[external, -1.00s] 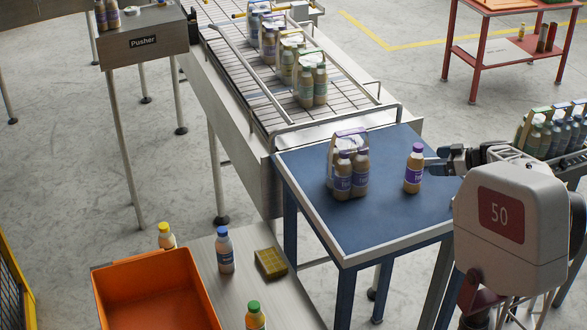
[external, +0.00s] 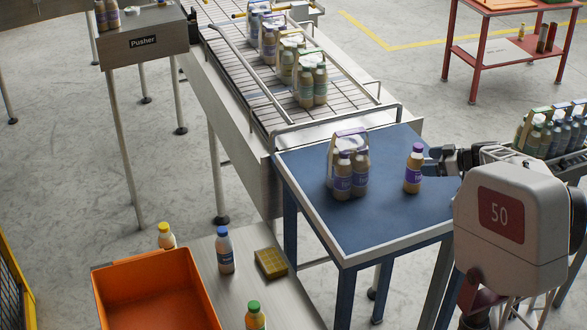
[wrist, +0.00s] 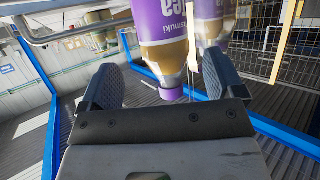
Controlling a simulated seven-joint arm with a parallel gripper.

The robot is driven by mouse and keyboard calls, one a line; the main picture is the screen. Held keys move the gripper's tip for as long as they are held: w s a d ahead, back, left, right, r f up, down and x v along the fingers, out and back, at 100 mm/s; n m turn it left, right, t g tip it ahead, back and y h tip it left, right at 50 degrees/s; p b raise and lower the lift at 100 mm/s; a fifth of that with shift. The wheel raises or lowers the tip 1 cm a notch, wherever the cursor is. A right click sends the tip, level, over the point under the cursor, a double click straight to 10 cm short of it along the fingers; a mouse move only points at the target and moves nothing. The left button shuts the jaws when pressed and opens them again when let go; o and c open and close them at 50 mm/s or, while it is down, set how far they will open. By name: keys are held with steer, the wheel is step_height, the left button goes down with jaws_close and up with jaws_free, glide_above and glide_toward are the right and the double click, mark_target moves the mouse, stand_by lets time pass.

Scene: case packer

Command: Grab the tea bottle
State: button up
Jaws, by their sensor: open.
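The tea bottle (external: 413,169) has a purple label and a purple cap and stands upright on the blue table (external: 385,215). In the wrist view the bottle (wrist: 182,38) appears upside down, with "ea" readable on its label. My gripper (external: 432,161) is beside the bottle on its right side, level with its upper part. In the wrist view the fingers (wrist: 160,85) are spread apart, with the bottle's neck and cap in the gap between them. I cannot tell whether a finger touches it.
A pack of similar bottles (external: 348,170) stands on the same table, left of the tea bottle. The conveyor (external: 275,85) with more packs lies behind. An orange bin (external: 150,262) and loose bottles are at the front left. The table's front part is clear.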

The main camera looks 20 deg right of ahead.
mark_target(416, 163)
steer(key=shift+a+x, duration=0.2)
steer(key=shift+x, duration=2.35)
steer(key=shift+s, duration=0.15)
steer(key=c, duration=1.2)
